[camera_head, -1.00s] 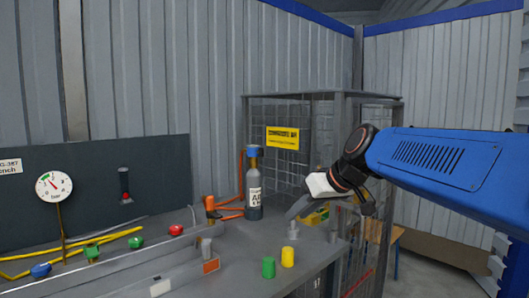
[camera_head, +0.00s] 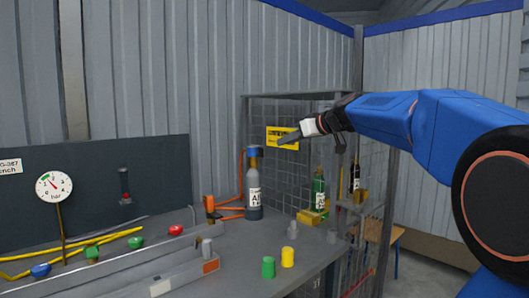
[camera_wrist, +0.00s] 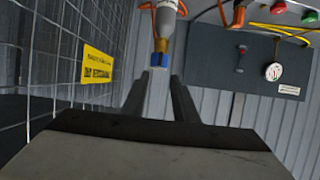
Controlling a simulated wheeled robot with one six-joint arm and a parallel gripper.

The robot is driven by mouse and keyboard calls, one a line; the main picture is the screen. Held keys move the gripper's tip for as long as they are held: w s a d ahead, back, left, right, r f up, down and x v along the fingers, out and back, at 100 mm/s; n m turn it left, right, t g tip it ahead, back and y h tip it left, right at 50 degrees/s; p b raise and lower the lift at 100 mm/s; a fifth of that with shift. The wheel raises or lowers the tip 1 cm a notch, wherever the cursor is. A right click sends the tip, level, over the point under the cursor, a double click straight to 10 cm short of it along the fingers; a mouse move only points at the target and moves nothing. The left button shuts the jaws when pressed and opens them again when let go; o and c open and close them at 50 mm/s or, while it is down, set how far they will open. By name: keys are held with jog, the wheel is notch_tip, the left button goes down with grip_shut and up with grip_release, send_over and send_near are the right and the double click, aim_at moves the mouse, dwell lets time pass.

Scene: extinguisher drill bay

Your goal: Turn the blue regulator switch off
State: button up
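A round blue knob (camera_head: 40,270) sits at the left end of a row of coloured knobs on the bench. A grey cylinder (camera_head: 254,195) with a white label stands upright on the bench and has a blue top (camera_head: 254,152). In the wrist view the blue top (camera_wrist: 159,60) shows beyond the gap between my fingers. My gripper (camera_head: 288,139) is raised to the right of the cylinder and above it, pointing left, apart from it. In the wrist view my gripper (camera_wrist: 160,82) has its two fingers spread with nothing between them. No on or off marking is readable.
A wire mesh cage (camera_head: 262,110) with a yellow sign (camera_head: 282,137) stands behind the cylinder. A green bottle (camera_head: 318,190) and small green (camera_head: 268,267) and yellow (camera_head: 288,257) cylinders stand to the right. A round gauge (camera_head: 54,187) is at the left. Orange hoses run beside the cylinder.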

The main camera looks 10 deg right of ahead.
aim_at(261, 152)
jog(key=x, duration=1.3)
jog(key=shift+f, duration=0.2)
jog(key=shift+a, duration=0.1)
grip_shut()
